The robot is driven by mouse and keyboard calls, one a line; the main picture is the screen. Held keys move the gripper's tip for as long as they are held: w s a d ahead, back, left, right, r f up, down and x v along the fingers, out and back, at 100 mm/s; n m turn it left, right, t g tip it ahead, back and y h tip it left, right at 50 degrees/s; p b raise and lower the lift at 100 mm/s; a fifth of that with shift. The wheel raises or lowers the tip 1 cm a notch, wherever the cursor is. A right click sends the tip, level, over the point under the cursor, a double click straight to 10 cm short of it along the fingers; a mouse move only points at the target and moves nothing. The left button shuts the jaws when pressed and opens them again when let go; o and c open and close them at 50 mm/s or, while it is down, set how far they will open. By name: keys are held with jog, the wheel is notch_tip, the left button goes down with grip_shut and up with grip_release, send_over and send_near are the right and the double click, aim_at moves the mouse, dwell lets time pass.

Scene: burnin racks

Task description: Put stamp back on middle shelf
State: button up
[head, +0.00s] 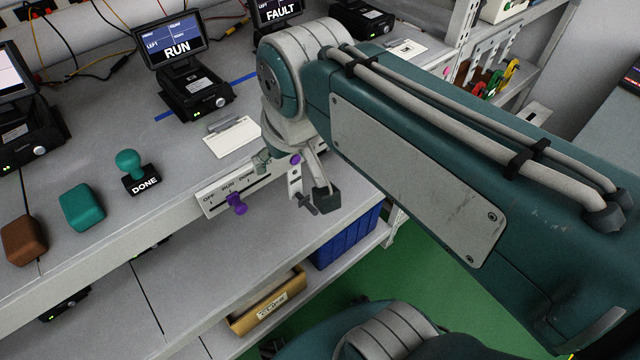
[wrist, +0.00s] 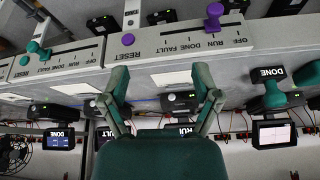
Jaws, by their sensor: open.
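A stamp with a teal knob handle and a black base marked DONE (head: 140,178) stands upright on the grey shelf (head: 95,140), left of my gripper. It also shows at the right in the wrist view (wrist: 268,92), where the scene appears upside down. My gripper (head: 296,180) is open and empty at the shelf's front edge, beside the slider panel (head: 215,197). In the wrist view its two fingers (wrist: 162,82) are spread apart with nothing between them. The stamp is clear of the fingers. I cannot tell which shelf level counts as the middle one.
A teal block (head: 82,207) and a brown block (head: 24,240) lie left of the stamp. A RUN display unit (head: 190,85) stands behind. The panel has a purple slider knob (head: 236,203).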

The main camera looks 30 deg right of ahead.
jog(key=s+d+f+m+t, duration=0.1)
jog(key=s+d+f, duration=0.2)
jog(key=s+f, duration=0.1)
jog(key=shift+d+f+h, duration=0.25)
jog(key=shift+f+h, duration=0.05)
jog(key=shift+f, duration=0.1)
jog(key=shift+s+d, duration=0.1)
jog(key=c, duration=0.3)
